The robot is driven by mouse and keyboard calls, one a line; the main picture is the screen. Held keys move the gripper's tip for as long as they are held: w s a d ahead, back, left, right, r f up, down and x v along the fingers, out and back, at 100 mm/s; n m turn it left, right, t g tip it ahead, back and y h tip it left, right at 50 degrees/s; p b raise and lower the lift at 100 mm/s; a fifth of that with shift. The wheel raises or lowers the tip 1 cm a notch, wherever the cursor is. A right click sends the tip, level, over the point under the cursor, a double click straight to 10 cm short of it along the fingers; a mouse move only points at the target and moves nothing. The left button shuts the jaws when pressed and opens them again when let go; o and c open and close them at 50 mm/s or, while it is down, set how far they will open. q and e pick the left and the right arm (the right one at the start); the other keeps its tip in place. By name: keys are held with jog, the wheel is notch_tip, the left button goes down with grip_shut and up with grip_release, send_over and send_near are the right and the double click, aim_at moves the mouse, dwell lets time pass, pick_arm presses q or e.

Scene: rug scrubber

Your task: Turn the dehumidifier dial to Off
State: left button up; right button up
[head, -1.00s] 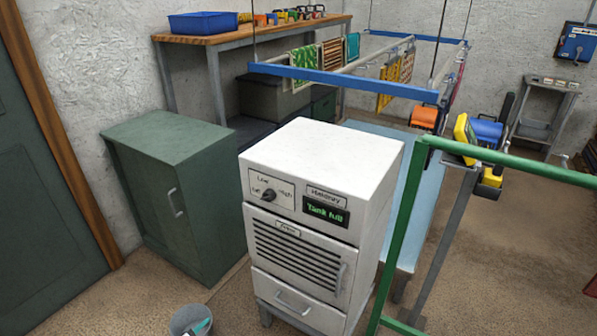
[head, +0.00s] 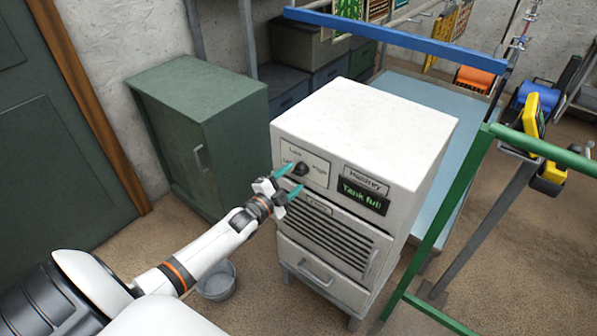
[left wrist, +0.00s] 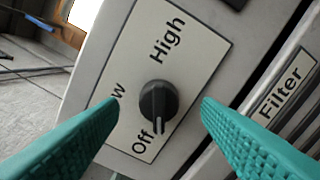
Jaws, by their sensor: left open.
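The white dehumidifier (head: 375,130) stands in the middle of the head view. Its black dial (head: 302,169) is on a pale label at the upper left of the front. In the left wrist view the dial (left wrist: 157,103) shows close up, with "High" above, "Off" below and "Low" partly hidden behind a finger. My right gripper is not in view.
The display (head: 363,196) reads "Tank full". A green cabinet (head: 200,125) stands to the left and a grey bucket (head: 216,283) on the floor below my left arm. A green frame (head: 455,200) rises close on the right. A blue rail (head: 400,38) hangs behind.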

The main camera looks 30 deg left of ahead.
aim_at(297, 174)
pick_arm(q)
jog(key=w, duration=0.3)
jog(key=shift+d, duration=0.15)
jog(key=shift+w, duration=0.15)
jog(key=c, duration=1)
jog(key=shift+o, duration=0.2)
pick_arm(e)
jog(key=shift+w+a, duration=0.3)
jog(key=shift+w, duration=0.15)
